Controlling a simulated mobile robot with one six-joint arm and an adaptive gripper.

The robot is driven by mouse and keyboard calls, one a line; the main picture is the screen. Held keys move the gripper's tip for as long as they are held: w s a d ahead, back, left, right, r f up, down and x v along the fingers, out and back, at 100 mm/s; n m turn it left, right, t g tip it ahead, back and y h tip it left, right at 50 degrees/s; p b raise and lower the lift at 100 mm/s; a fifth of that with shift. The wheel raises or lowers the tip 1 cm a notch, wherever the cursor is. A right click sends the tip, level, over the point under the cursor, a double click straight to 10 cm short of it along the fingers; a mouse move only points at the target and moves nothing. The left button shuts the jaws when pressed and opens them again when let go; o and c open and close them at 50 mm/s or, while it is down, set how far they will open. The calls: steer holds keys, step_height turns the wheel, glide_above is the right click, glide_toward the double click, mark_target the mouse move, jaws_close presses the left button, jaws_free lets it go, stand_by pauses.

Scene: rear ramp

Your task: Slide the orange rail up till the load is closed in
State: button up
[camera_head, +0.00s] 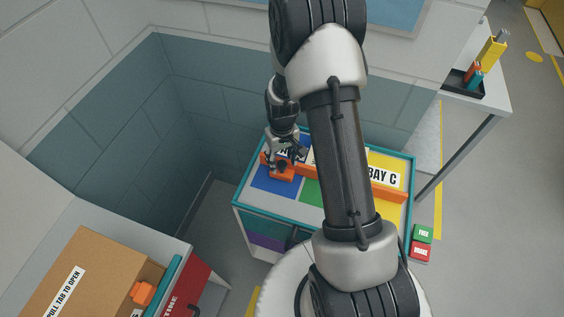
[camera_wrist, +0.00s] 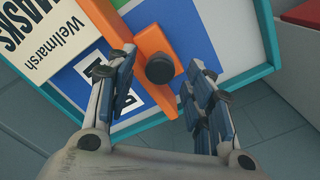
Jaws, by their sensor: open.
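The orange rail (camera_head: 390,196) runs across the teal-rimmed top of a low cart (camera_head: 412,165), with a wider orange block at its left end. In the wrist view the orange block (camera_wrist: 152,42) carries a round black knob (camera_wrist: 160,68). My gripper (camera_head: 283,167) is over that left end. In the wrist view my gripper (camera_wrist: 163,60) is open, with a finger on each side of the knob and gaps showing. A white box marked "Wellmarsh" and "MASKS" (camera_wrist: 62,32) lies beside the rail. In the head view my arm hides much of the load and the rail's middle.
The cart top has blue, green and yellow bays, with a "BAY C" label (camera_head: 384,178). Green and red blocks (camera_head: 422,242) are right of the cart. A cardboard box (camera_head: 75,275) stands at lower left. A side table (camera_head: 490,85) holds a black tray. Walls stand behind the cart.

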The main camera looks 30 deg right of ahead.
steer(key=shift+f, duration=0.55)
jaws_close()
stand_by(0.5)
